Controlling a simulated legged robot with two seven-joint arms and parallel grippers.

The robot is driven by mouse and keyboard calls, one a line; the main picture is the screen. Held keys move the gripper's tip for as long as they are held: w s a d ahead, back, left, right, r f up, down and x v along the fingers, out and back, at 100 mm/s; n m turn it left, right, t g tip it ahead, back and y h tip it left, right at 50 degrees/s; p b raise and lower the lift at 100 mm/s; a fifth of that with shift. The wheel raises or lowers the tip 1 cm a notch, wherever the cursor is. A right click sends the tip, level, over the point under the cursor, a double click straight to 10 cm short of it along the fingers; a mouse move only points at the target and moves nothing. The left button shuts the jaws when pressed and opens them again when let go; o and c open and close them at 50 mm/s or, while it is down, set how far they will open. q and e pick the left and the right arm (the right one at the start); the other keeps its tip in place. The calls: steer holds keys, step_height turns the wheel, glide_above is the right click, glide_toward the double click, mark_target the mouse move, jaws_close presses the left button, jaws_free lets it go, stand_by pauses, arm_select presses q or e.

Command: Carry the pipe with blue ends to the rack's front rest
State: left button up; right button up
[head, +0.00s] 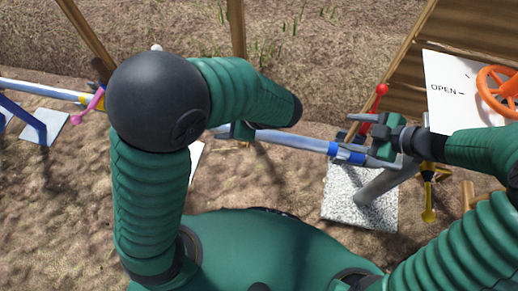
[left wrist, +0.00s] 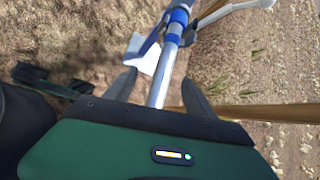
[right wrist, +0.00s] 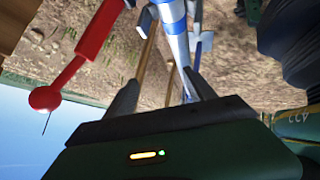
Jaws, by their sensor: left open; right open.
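The grey pipe with blue ends (head: 290,138) runs left to right in the head view, its blue band (head: 345,152) near the right gripper. My right gripper (head: 374,141) is open at the pipe's right end. In the right wrist view the pipe (right wrist: 178,45) lies between its spread fingers. My left gripper is mostly hidden behind my left arm in the head view. In the left wrist view its fingers (left wrist: 158,90) are open, with the pipe (left wrist: 164,68) between them. I cannot clearly make out the rack's front rest.
A grey post on a speckled block (head: 340,205) stands below the right gripper. A red-knobbed lever (head: 382,90), a yellow handle (head: 428,200), an orange wheel (head: 497,90) and an OPEN sign (head: 440,75) are close by. Another pipe (head: 40,89) with a pink lever (head: 95,103) is at left.

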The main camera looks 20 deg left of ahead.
arm_select(q)
steer(key=shift+w+f+m+t+y, duration=0.3)
steer(key=shift+w+f+m, duration=0.2)
steer(key=shift+w+f, duration=0.15)
arm_select(e)
steer(key=s+f+g, duration=0.1)
steer(key=s+f+n, duration=0.1)
steer(key=s, duration=0.1)
steer(key=shift+a+f+g+y, duration=0.2)
steer(key=shift+a+g+y, duration=0.15)
steer(key=shift+g+y, duration=0.05)
arm_select(q)
steer(key=x, duration=1.7)
arm_select(e)
steer(key=x, duration=1.7)
steer(key=shift+w, duration=0.1)
arm_select(q)
steer(key=shift+c, duration=0.2)
arm_select(e)
steer(key=shift+c, duration=0.2)
arm_select(q)
jaws_close()
arm_select(e)
jaws_close()
arm_select(q)
steer(key=shift+r, duration=0.1)
arm_select(e)
steer(key=shift+r, duration=0.1)
